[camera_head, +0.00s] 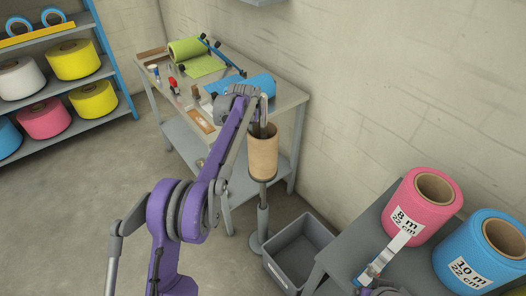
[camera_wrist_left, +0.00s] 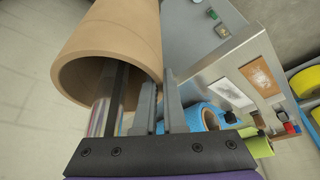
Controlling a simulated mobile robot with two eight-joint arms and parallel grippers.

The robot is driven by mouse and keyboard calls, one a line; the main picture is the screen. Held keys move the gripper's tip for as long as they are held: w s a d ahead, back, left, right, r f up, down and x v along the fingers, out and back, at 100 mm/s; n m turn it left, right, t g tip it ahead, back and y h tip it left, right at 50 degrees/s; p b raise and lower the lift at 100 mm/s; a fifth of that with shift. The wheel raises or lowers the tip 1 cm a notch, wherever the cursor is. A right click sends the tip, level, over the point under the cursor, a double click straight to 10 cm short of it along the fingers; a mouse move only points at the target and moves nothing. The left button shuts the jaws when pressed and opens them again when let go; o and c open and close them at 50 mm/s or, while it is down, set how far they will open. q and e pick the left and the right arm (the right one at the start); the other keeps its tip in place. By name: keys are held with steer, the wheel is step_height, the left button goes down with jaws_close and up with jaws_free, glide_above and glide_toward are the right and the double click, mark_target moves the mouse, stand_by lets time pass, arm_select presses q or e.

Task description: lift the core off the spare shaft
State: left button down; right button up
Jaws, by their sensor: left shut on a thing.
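The core (camera_head: 263,155) is a tan cardboard tube, upright around the spare shaft (camera_head: 262,215), a grey stand with a round foot. My left gripper (camera_head: 263,122) points down at its top rim and is shut on its wall. In the left wrist view the core (camera_wrist_left: 115,35) shows its open end close up, with the left gripper's fingers (camera_wrist_left: 160,95) at its rim. A shiny shaft part (camera_wrist_left: 104,115) shows within the opening. How far the core sits down the shaft is hard to tell.
A grey workbench (camera_head: 290,98) with a green roll (camera_head: 186,50) and blue cloth (camera_head: 252,84) stands behind. A grey bin (camera_head: 302,250) is beside the stand's foot. Pink (camera_head: 422,205) and blue (camera_head: 482,250) rolls stand on a table at right. A shelf of rolls is at left.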

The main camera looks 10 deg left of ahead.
arm_select(q)
steer(key=shift+r, duration=0.1)
stand_by(0.6)
step_height(320, 180, up, 18)
steer(key=p, duration=0.3)
arm_select(e)
steer(key=r, duration=0.1)
steer(key=w+r, duration=0.1)
steer(key=r, duration=0.1)
steer(key=w+r, duration=0.1)
steer(key=r, duration=0.1)
arm_select(q)
steer(key=c, duration=1.5)
jaws_free()
steer(key=shift+c, duration=0.2)
jaws_close()
